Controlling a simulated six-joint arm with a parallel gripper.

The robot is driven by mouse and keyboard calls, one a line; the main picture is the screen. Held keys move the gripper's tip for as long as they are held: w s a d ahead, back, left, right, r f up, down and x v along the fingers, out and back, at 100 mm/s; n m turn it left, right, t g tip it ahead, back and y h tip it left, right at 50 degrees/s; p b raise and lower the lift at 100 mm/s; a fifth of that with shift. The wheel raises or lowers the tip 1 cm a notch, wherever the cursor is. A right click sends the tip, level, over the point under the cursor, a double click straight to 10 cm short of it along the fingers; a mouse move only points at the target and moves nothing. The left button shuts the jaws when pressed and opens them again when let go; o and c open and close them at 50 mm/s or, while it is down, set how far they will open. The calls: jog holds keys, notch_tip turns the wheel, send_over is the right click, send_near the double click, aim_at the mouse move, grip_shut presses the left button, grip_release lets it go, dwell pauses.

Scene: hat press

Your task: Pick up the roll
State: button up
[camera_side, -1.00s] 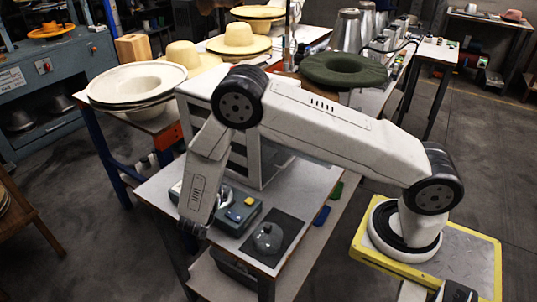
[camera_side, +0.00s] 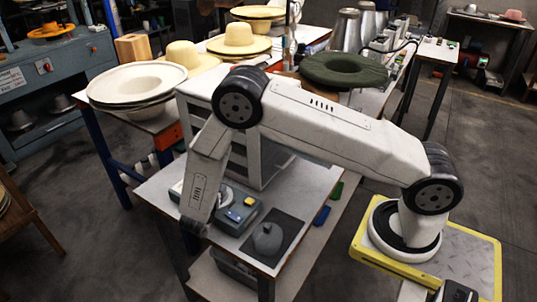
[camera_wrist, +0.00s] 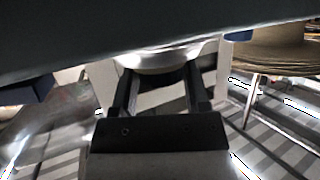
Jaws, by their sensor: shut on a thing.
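My gripper (camera_wrist: 160,80) shows in the wrist view as two dark fingers, their tips at the underside of a pale, shiny rounded thing (camera_wrist: 160,62). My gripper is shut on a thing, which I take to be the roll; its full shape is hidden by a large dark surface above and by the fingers. In the side view my forearm reaches down at the left end of the small table, and the fingers and what they hold are hidden there.
A grey-blue device with a yellow button (camera_side: 249,201) stands on the table (camera_side: 300,192) beside my wrist. A grey dome (camera_side: 267,238) sits on a dark mat. A white cabinet (camera_side: 262,150) stands behind. Pale hats (camera_side: 140,82) and a green ring-shaped hat (camera_side: 343,70) lie further back.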

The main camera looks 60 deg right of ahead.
jog(key=shift+r, duration=0.2)
jog(key=shift+r, duration=0.85)
jog(key=s+r, duration=1.1)
jog(key=s, duration=0.3)
jog(key=w+r+n+t+y, duration=0.2)
jog(key=w+n+t+y, duration=0.5)
jog(key=w+n+y, duration=0.4)
jog(key=shift+w+d+n+y, duration=0.2)
jog(key=shift+w+n+y, duration=0.3)
jog(key=shift+w, duration=0.7)
